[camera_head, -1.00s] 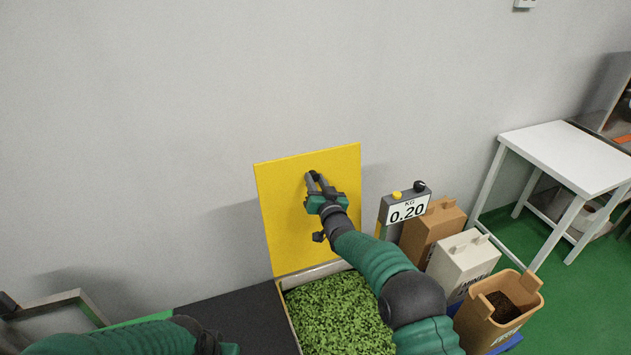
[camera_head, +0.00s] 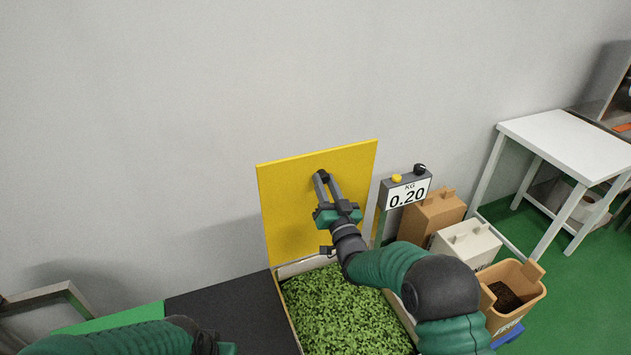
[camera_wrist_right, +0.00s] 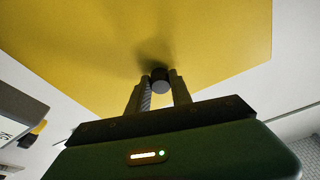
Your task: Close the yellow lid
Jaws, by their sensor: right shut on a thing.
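The yellow lid (camera_head: 285,210) stands raised, close to upright, at the back of a bin (camera_head: 289,314) full of green leaves. It also fills much of the right wrist view (camera_wrist_right: 80,45). My right gripper (camera_head: 323,178) is in front of the lid, with its fingers shut on a small dark round knob (camera_wrist_right: 160,80) on the lid's face. In the wrist view one finger is on each side of the knob. My left gripper (camera_head: 215,346) shows only in part at the bottom edge of the head view, and its fingers cannot be made out.
A scale display (camera_head: 408,195) reading 0.20 stands just right of the lid. Brown and white containers (camera_head: 468,245) stand beyond it, and a white table (camera_head: 563,140) is at the right. A dark surface (camera_head: 225,310) lies left of the bin. The grey wall is close behind the lid.

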